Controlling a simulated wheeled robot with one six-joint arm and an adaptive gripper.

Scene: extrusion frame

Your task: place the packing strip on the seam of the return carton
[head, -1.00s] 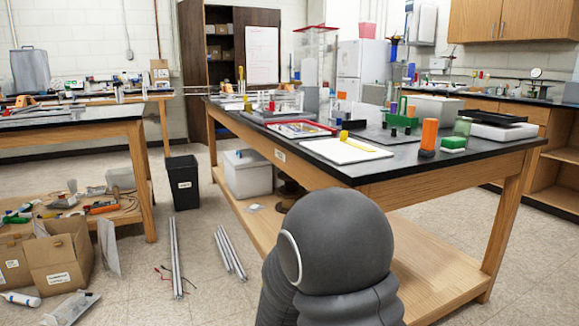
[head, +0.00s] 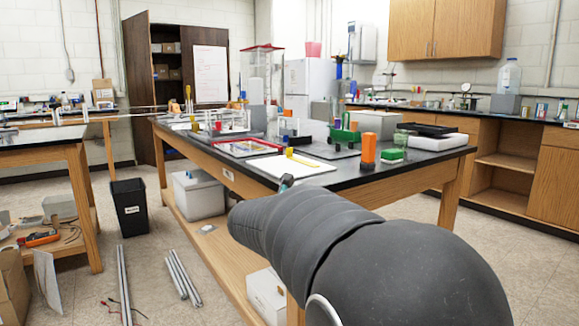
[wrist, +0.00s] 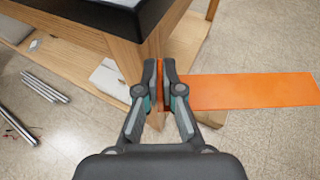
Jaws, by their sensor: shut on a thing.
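My gripper (wrist: 160,78) is shut on the end of a flat orange packing strip (wrist: 250,91) in the wrist view. The strip sticks out to the right, above the floor and beside the wooden table leg. In the head view my arm hides the strip and most of the gripper. A brown cardboard carton (head: 12,290) is cut off at the lower left of the head view. A pale box (head: 268,300) shows low by the table, partly behind my arm. I cannot tell which is the return carton, and no seam is visible.
The black-topped table (head: 420,170) holds a white board (head: 290,169), an orange cylinder (head: 368,152) and several other items. A black bin (head: 130,208) and metal extrusions (head: 181,278) stand or lie on the floor at left. Floor is open at right.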

